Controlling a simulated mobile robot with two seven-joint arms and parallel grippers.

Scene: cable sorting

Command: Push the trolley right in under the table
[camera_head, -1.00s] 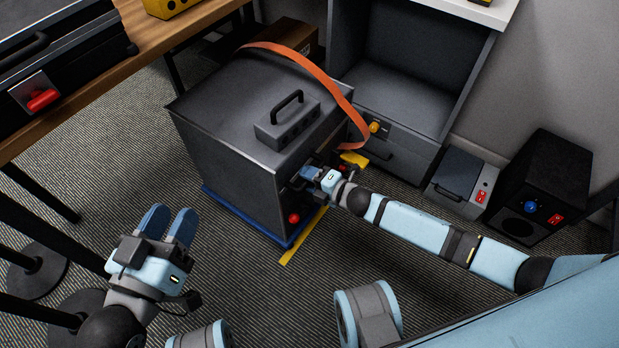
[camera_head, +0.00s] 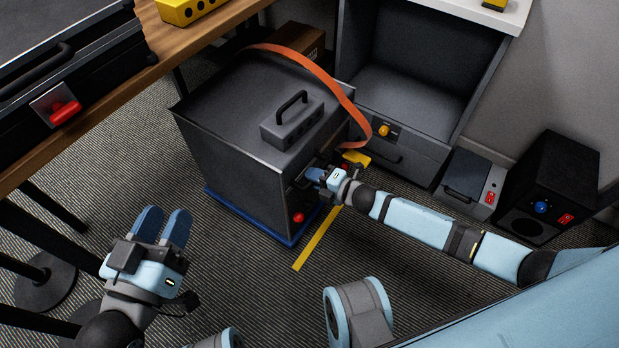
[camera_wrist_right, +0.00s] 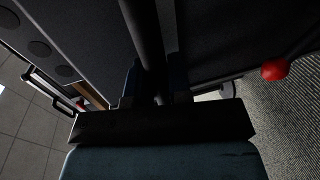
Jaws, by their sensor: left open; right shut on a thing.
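The trolley (camera_head: 235,165) is a dark grey box on a blue base, standing upright on the carpet. A grey block with a black handle (camera_head: 292,121) is on its top. The wooden table (camera_head: 171,47) is at the upper left; the trolley stands out on the floor to its right, mostly clear of its edge. My right gripper (camera_head: 316,177) is shut on the trolley's handle at its right side; in the right wrist view the dark handle bar (camera_wrist_right: 146,40) runs between the fingers. A red knob (camera_head: 298,217) sits below. My left gripper (camera_head: 163,226) is open and empty above the floor.
A yellow floor strip (camera_head: 318,240) lies right of the trolley. An orange band (camera_head: 318,70) arches over its back. An open grey cabinet (camera_head: 408,90), a low grey box (camera_head: 468,185) and a black speaker-like box (camera_head: 552,185) stand right. Black table legs (camera_head: 42,232) stand left.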

